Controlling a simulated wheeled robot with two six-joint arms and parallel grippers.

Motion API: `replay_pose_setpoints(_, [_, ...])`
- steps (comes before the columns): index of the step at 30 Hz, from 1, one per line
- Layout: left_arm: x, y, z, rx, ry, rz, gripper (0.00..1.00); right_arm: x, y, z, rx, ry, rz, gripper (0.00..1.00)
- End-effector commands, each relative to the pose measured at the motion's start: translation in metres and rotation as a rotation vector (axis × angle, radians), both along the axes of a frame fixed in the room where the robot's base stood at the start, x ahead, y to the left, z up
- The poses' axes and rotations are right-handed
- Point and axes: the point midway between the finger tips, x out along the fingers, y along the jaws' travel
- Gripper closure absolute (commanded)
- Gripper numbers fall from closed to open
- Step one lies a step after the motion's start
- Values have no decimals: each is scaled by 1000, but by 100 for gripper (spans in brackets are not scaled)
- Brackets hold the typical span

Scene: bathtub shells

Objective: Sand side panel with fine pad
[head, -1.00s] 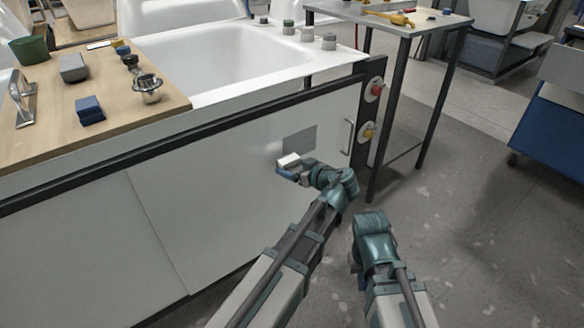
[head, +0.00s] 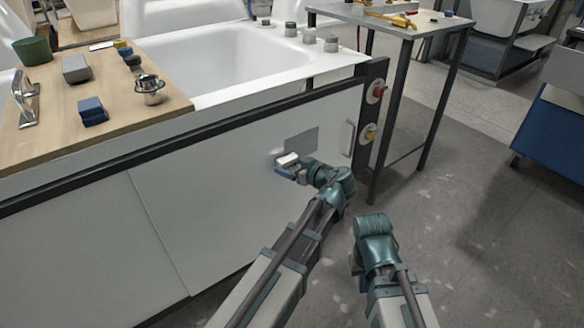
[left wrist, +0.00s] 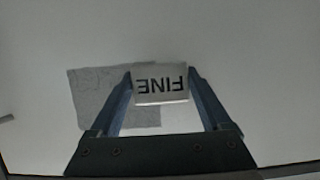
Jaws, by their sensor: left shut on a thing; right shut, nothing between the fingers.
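The white side panel (head: 225,200) is the upright front of the tub, with a grey rectangular patch (head: 301,139) near its right end. My left gripper (head: 284,169) is shut on a small white pad (head: 288,160) at the patch's lower left. In the left wrist view, the pad (left wrist: 160,84) reads "FINE" upside down between the two fingers, in front of the grey patch (left wrist: 88,97). I cannot tell whether it touches the panel. My right gripper (head: 354,262) is shut and empty, low over the floor, right of the left arm; its fingers are mostly hidden.
A handle (head: 349,138) and red (head: 378,92) and yellow (head: 370,132) knobs are right of the patch. A metal table (head: 425,28) stands behind right.

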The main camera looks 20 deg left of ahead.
Motion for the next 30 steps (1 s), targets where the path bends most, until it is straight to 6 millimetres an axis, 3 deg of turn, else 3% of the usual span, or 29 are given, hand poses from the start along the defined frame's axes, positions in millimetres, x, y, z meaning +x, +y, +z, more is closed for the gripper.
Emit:
replay_pose_setpoints(11, [4, 3, 0, 0, 0, -1, 63, 0, 0, 0, 0, 0, 0, 100])
replay_pose_setpoints(24, [29, -18, 0, 1, 0, -1, 63, 0, 0, 0, 0, 0, 0, 100])
replay_pose_setpoints(30, [31, -20, 0, 1, -1, 0, 63, 0, 0, 0, 0, 0, 0, 100])
